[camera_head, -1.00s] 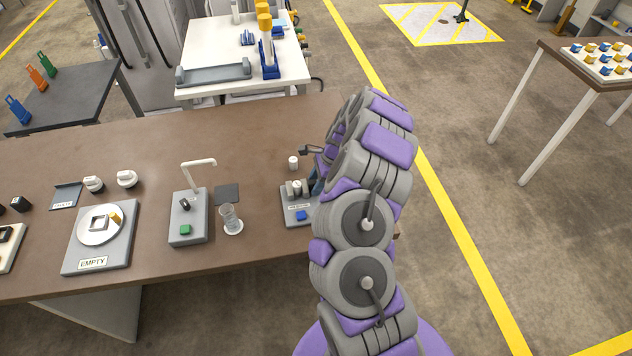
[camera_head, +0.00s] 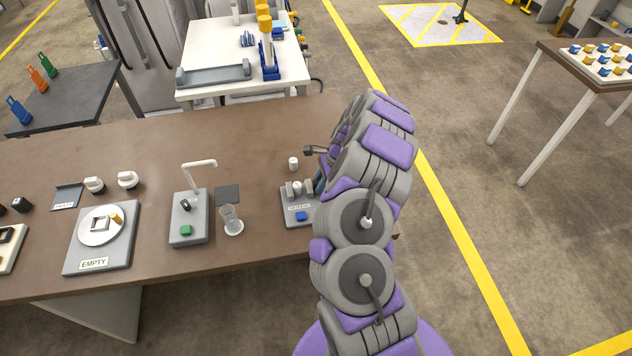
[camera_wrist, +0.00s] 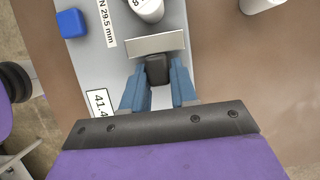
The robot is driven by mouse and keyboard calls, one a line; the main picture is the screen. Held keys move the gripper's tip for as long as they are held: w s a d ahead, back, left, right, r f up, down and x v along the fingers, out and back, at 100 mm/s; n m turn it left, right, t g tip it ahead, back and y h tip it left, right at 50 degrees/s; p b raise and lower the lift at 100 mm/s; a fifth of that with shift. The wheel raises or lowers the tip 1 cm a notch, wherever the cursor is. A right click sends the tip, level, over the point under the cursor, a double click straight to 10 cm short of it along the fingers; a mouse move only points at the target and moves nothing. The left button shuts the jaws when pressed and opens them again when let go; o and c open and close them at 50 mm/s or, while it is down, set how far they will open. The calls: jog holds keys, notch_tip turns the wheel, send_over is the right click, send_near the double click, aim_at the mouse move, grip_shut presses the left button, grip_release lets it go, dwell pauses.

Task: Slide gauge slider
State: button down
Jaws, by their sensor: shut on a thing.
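The gauge is a grey board (camera_head: 297,219) at the right end of the brown table, partly hidden behind my arm. In the wrist view the board (camera_wrist: 84,68) carries a blue button (camera_wrist: 71,23), a label reading 29.5 mm and a readout starting 41.4, partly covered. The slider's dark grip block (camera_wrist: 157,68) sits behind a grey jaw plate (camera_wrist: 155,43). My gripper (camera_wrist: 158,82) is shut on this block with its blue fingers on either side. A white cylinder (camera_wrist: 149,9) stands just beyond the jaw plate; I cannot tell whether they touch.
A loose white cylinder (camera_head: 293,164) stands on the table behind the gauge. To the left are a glass (camera_head: 231,219), a grey tap device (camera_head: 188,221) and a board marked EMPTY (camera_head: 125,245). The table's middle back is clear.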

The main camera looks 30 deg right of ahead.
jog(key=shift+s+d, duration=0.25)
jog(key=shift+d, duration=1.05)
jog(key=c, duration=1)
grip_release()
jog(key=shift+o, duration=0.2)
jog(key=shift+r, duration=0.1)
jog(key=p+v, duration=0.3)
jog(key=v, duration=1.4)
jog(key=shift+p, duration=0.4)
